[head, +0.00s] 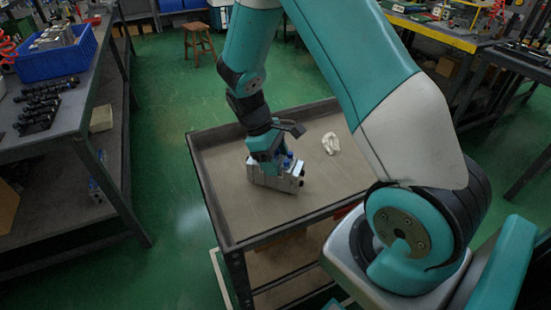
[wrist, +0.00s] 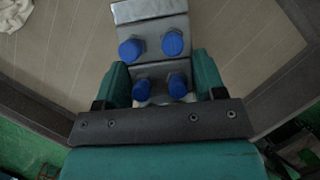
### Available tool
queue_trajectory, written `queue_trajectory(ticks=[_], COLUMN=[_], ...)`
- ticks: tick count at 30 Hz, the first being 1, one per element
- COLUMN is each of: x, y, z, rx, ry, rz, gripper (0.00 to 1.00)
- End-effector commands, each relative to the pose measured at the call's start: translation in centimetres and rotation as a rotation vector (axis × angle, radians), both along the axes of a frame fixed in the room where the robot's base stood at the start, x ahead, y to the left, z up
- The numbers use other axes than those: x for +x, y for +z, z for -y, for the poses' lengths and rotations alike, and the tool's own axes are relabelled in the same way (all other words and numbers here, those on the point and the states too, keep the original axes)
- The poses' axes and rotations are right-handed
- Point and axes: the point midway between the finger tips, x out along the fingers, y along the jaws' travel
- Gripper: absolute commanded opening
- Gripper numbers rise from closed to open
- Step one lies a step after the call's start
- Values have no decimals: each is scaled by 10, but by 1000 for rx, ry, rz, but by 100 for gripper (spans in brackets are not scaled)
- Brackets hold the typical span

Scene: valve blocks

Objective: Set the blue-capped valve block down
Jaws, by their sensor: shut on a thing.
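The blue-capped valve block (head: 277,177) is a silver-grey metal block low over the top of a cart, at or just above its surface; I cannot tell if it touches. In the wrist view the block (wrist: 150,12) shows several blue caps (wrist: 172,43) on its upper face. My gripper (head: 266,160) comes down from above and is shut on the block. In the wrist view its teal fingers (wrist: 161,86) stand on either side of the block's near part. The fingers hide some of the block's sides.
The cart top (head: 235,213) has a raised rim and wide bare areas around the block. A crumpled white cloth (head: 331,143) lies to the right. At left, a bench holds a blue bin (head: 55,57) and a row of black parts (head: 40,105). A stool (head: 198,42) stands behind.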

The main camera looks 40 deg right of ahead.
Motion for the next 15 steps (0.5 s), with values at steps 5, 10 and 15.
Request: queue_trajectory(ticks=[5, 10, 15], x=[1, 0, 0], y=[1, -1, -4], z=[0, 0, 0], rx=[-1, -1, -1], ry=[-1, -1, -1], rz=[2, 2, 2], gripper=[0, 0, 0])
